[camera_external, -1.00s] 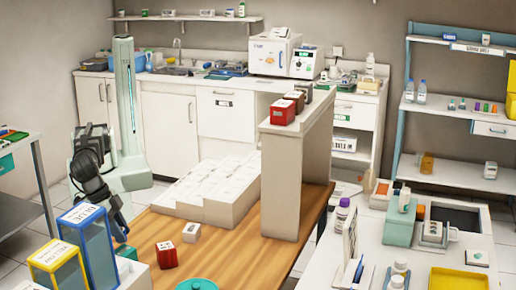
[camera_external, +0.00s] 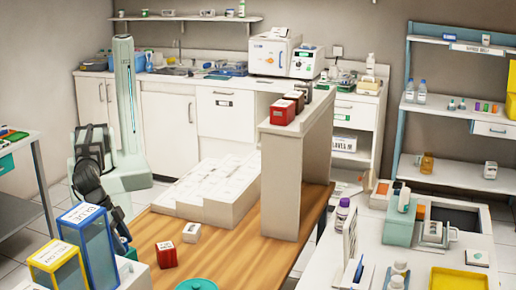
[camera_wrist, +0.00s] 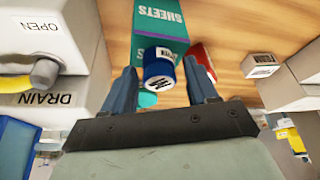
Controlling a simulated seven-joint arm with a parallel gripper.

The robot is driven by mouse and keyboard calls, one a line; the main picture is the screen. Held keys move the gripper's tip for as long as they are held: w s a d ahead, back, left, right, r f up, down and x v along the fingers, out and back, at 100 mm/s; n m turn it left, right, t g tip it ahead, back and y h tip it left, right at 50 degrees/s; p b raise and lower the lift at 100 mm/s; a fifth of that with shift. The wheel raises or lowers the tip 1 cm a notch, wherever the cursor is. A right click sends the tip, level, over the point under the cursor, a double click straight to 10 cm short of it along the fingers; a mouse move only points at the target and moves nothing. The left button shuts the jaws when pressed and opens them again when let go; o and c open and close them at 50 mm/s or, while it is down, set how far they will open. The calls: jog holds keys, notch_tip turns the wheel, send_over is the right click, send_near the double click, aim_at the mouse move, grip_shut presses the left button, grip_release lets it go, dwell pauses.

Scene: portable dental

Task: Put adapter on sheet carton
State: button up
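My gripper (camera_wrist: 160,75) shows in the wrist view with its two blue-grey fingers apart. A short blue cylinder (camera_wrist: 157,70) with white labels shows between and just beyond the fingertips, with gaps on both sides. It may be the adapter, but its label is too small to read. The teal carton marked SHEETS (camera_wrist: 160,22) is directly beyond the cylinder, on the wooden table; whether they touch is unclear. In the external view, my gripper is hidden behind the blue-framed container, and only a teal bit of what may be the carton (camera_external: 128,252) shows.
A red box (camera_external: 166,254) and a small white box (camera_external: 191,232) stand on the wooden table (camera_external: 235,250). Blue-framed (camera_external: 100,255) and yellow-framed (camera_external: 57,268) containers stand in front of my arm.

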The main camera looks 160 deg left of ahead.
jog(key=v, duration=1.2)
jog(key=shift+r, duration=0.2)
